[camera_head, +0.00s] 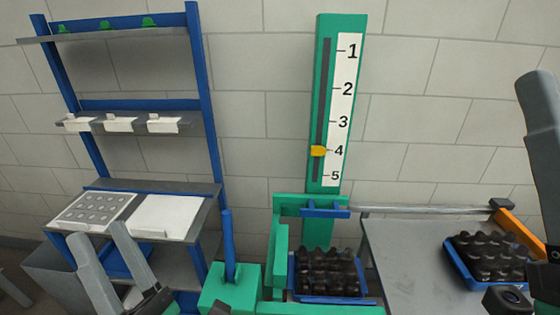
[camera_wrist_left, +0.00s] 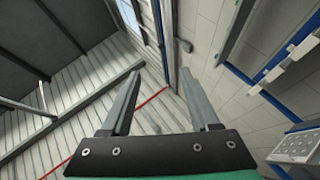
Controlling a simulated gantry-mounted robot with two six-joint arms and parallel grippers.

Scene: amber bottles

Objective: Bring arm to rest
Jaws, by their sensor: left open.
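My left gripper (camera_head: 98,236) is at the lower left in the head view, in front of the blue shelf unit, with its two grey fingers pointing up. The fingers are apart with nothing between them. In the left wrist view the fingers (camera_wrist_left: 161,72) are also spread and empty, pointing at bare ribbed wall and ceiling. At the right edge of the head view a grey piece of my right side (camera_head: 540,130) stands upright, cut off by the frame. I cannot tell its jaw state.
A blue shelf unit (camera_head: 203,90) stands left, with a white perforated tray (camera_head: 70,222) and a white panel (camera_head: 168,215). A green post with a numbered scale (camera_head: 345,105) stands mid-view.

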